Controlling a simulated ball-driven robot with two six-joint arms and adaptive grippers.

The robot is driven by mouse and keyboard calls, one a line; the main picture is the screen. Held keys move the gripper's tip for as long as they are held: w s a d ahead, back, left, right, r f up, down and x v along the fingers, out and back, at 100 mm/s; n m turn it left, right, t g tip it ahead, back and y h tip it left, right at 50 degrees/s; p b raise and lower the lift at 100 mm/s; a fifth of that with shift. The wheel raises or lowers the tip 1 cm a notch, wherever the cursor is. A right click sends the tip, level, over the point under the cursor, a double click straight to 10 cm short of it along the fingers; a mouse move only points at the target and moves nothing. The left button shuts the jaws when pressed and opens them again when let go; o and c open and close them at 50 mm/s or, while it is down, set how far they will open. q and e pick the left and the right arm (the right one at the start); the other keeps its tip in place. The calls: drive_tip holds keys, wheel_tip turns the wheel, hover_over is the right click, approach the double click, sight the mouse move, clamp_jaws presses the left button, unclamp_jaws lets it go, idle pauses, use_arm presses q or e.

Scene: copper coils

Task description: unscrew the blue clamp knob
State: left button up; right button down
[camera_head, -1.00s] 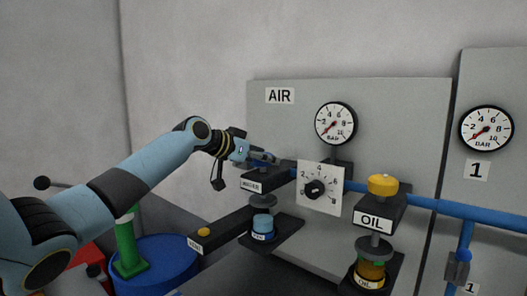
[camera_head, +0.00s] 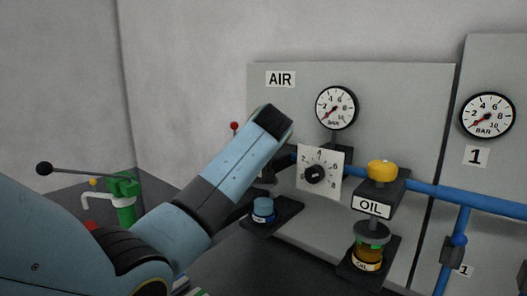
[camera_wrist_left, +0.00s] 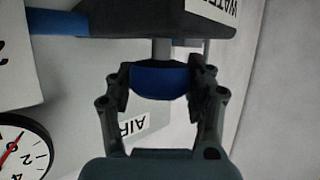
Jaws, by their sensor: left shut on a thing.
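The blue clamp knob (camera_wrist_left: 160,80) is a rounded blue cap on a grey stem in the left wrist view, joined to the dark block with the WATER label (camera_wrist_left: 213,8). My left gripper (camera_wrist_left: 160,88) is shut on the knob, one dark finger on each side of it. In the head view my left arm (camera_head: 235,165) bends up in front of the WATER block and hides the knob and the gripper. My right gripper is not in view.
A dark shelf (camera_head: 283,215) with a blue cup (camera_head: 263,207) sits below. The dial (camera_head: 315,174), AIR gauge (camera_head: 337,107) and OIL clamp with yellow knob (camera_head: 383,169) are to the right. A green pump (camera_head: 124,190) stands at left.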

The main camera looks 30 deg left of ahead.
use_arm(q)
drive_tip(key=n+g+y+b, duration=0.3)
drive_tip(key=n+g+b, duration=0.1)
drive_tip(key=b, duration=0.2)
drive_tip(key=shift+f, duration=0.2)
drive_tip(key=shift+r+n+g+y+b, duration=0.1)
drive_tip(key=shift+n+g+y+b, duration=0.3)
drive_tip(key=shift+n+g+b, duration=0.45)
drive_tip(key=o, duration=1.2)
drive_tip(key=shift+r, duration=0.1)
drive_tip(key=v, duration=1.2)
drive_tip(key=shift+s, duration=0.2)
drive_tip(key=shift+t, duration=0.25)
